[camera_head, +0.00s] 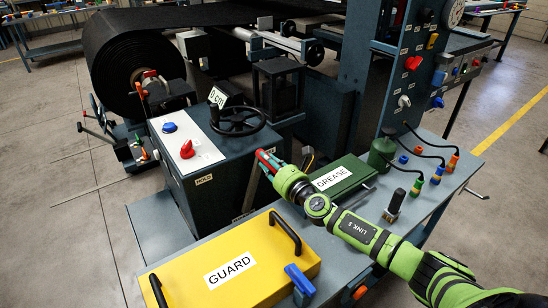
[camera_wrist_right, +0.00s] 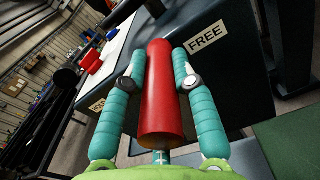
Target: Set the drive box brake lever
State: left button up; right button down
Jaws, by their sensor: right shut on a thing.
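The drive box (camera_head: 196,205) is a dark cabinet left of centre in the head view. It carries a white panel with a blue knob (camera_head: 169,127) and a red switch (camera_head: 187,149), and a black handwheel (camera_head: 238,121). A HOLD label (camera_head: 204,180) is on its front. The brake lever has a grey bar (camera_head: 251,187) at the box's right front and a red grip (camera_wrist_right: 160,95). My right gripper (camera_head: 264,160) is shut around the red grip, one finger on each side. In the wrist view a FREE label (camera_wrist_right: 205,38) lies just right of the grip. My left gripper is not visible.
A yellow GUARD cover (camera_head: 232,272) with black handles lies on the bench in front. A green GREASE box (camera_head: 338,180) sits close beside my right gripper. A blue clamp-like tool (camera_head: 299,280) and several coloured connectors (camera_head: 437,174) are farther right. A black roll (camera_head: 130,70) stands behind.

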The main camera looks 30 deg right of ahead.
jog(key=s+a+f+n+p, duration=0.1)
jog(key=a+n+p, duration=0.5)
jog(key=a, duration=0.8)
jog(key=shift+s+a+f+n, duration=0.15)
jog(key=shift+s+a+n, duration=0.25)
jog(key=shift+s+n, duration=0.2)
jog(key=c, duration=1)
grip_release()
jog(key=shift+a, duration=0.1)
jog(key=s, duration=0.4)
jog(key=s+d, duration=0.1)
jog(key=s, duration=0.7)
jog(key=shift+d, duration=0.35)
